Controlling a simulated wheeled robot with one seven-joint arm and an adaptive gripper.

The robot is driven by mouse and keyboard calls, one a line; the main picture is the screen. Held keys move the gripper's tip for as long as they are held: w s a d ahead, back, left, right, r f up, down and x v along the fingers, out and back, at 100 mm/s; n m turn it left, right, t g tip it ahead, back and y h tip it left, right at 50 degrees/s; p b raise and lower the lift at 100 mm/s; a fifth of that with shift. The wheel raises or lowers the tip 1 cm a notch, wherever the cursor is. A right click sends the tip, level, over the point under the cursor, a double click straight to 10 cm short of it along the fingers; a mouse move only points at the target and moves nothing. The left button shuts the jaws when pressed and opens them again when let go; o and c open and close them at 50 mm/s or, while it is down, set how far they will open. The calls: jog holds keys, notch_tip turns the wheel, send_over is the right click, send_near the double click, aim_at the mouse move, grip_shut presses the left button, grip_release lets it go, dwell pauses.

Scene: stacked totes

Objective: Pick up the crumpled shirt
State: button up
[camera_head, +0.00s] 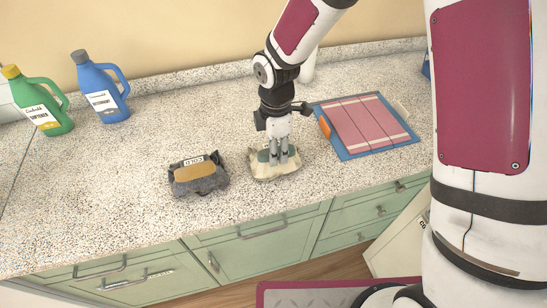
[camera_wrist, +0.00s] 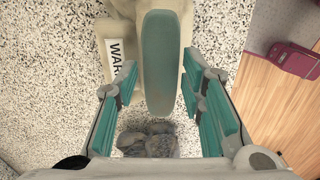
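My gripper (camera_head: 279,160) points down over a lumpy beige object (camera_head: 262,173) with a green top on the counter. In the wrist view the gripper (camera_wrist: 153,80) has its teal-padded fingers apart, with the object's teal oval (camera_wrist: 160,65) showing between them. A label starting "WAR" is on its beige part (camera_wrist: 135,25). I cannot tell if the fingers touch it. A dark grey crumpled object (camera_head: 208,185), labelled COLD and with an orange-brown top, lies to the left; a grey crumpled mass (camera_wrist: 148,138) low in the wrist view seems to be it. I cannot tell which is the shirt.
A blue board (camera_head: 345,152) with a pink panel (camera_head: 362,123) lies right of my gripper. A green softener bottle (camera_head: 40,105) and a blue detergent bottle (camera_head: 102,88) stand at the back left. The speckled counter (camera_head: 110,190) is clear at front left.

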jog(key=shift+f, duration=0.45)
grip_shut()
dwell(0.3)
